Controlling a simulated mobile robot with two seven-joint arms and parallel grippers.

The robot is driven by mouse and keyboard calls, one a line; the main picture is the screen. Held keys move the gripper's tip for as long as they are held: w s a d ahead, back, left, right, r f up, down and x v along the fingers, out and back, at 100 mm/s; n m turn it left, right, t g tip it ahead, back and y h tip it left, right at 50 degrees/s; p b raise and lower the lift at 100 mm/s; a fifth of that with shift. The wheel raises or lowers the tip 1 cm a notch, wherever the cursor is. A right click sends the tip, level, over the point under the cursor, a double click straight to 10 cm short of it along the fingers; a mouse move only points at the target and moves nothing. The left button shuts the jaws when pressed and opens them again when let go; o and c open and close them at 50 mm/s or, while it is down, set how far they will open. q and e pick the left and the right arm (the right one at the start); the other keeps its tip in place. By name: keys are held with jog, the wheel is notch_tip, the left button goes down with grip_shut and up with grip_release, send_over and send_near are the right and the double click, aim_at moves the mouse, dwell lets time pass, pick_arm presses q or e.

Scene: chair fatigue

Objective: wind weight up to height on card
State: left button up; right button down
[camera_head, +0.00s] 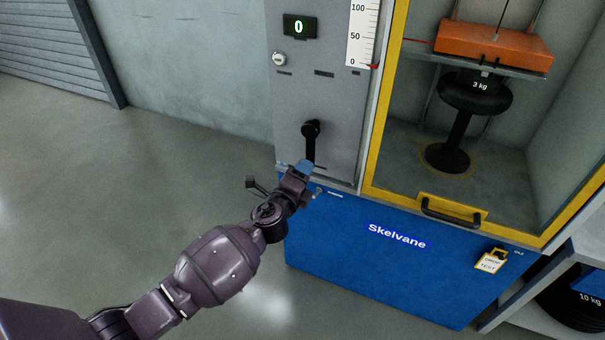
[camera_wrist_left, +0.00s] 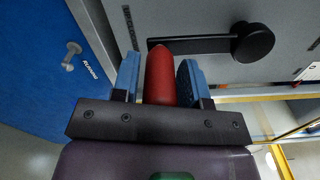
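The crank (camera_head: 311,130) is on the grey panel, its black arm hanging down from the hub. In the left wrist view the black crank arm (camera_wrist_left: 195,45) runs left from its hub, and a red grip (camera_wrist_left: 160,78) stands between my left gripper's blue fingers (camera_wrist_left: 158,80). A gap shows beside the grip, so the fingers look open around it. My left gripper also shows in the head view (camera_head: 305,168). My right gripper is unseen.
The display (camera_head: 299,26) reads 0. The scale (camera_head: 361,34) runs 0 to 100, with a red pointer (camera_head: 374,66) near 0. A black handle (camera_head: 452,213) is on the yellow frame (camera_head: 383,130). Below is a blue cabinet (camera_head: 345,250). The floor at left is clear.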

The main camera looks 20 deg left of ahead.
pick_arm(q)
grip_shut()
jog(key=shift+a+m, duration=0.3)
jog(key=shift+a, duration=0.05)
